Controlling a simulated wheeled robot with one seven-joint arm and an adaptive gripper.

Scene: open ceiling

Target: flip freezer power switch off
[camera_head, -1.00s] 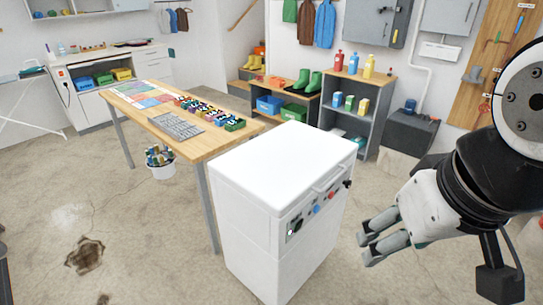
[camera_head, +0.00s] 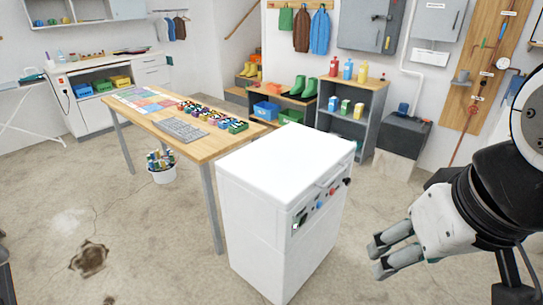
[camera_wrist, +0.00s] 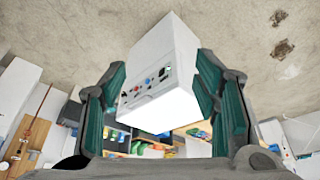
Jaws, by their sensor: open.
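The white freezer (camera_head: 258,225) stands on the floor at the centre of the head view, lid closed. Whether the switch is on or off is too small to tell. My gripper (camera_head: 377,257) is open and empty, to the right of the panel and apart from it. In the wrist view the freezer (camera_wrist: 175,50) appears upside down between the open fingers, and its panel (camera_wrist: 145,88) faces me.
A wooden table (camera_head: 205,147) with a keyboard and small colourful items stands behind and left of the freezer. A grey shelf (camera_head: 350,100) and a dark box (camera_head: 405,135) stand along the back wall. The floor between my gripper and the freezer is clear.

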